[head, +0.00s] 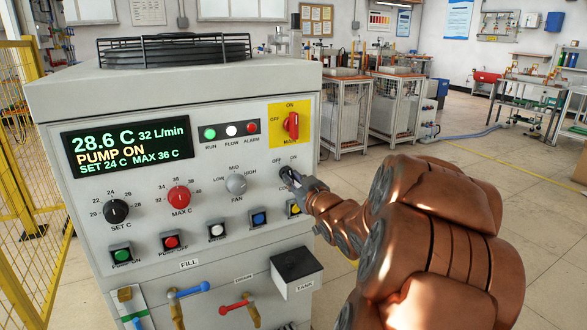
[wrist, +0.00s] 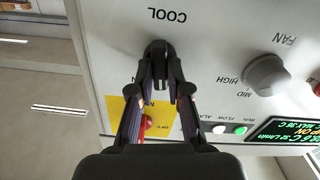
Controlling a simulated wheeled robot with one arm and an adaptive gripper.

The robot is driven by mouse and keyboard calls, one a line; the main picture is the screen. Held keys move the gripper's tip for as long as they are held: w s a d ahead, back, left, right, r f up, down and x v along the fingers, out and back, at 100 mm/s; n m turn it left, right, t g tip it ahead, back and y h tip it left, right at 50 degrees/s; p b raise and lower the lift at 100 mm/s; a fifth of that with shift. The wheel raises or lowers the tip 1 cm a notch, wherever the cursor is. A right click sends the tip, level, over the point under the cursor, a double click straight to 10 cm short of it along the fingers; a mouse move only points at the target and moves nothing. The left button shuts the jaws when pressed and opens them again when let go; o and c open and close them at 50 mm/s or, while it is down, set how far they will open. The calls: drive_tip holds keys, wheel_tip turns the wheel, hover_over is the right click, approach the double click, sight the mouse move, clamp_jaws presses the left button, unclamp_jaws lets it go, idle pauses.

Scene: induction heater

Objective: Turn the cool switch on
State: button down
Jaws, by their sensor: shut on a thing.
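The cool switch (wrist: 158,46) is a small dark knob on the machine's front panel, next to the printed word COOL in the wrist view. My gripper (wrist: 160,82) is shut on it, with a fingertip at each side. In the head view my gripper (head: 299,181) reaches the panel from the right, just under the OFF and ON marks. It covers most of the cool switch there, so I cannot tell which mark the switch points to.
The red main switch (head: 292,125) on its yellow plate sits just above. The grey fan knob (head: 236,184) is to the left. The display (head: 127,147) reads PUMP ON and 28.6 C. A black-topped tank box (head: 296,264) juts out below. Open floor lies to the right.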

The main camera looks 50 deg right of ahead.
drive_tip(key=shift+r+m+p, duration=0.2)
drive_tip(key=shift+m+p, duration=0.9)
drive_tip(key=shift+f+m+p, duration=0.2)
drive_tip(key=shift+m+p, duration=0.3)
drive_tip(key=shift+m, duration=0.3)
drive_tip(key=c, duration=1.1)
unclamp_jaws()
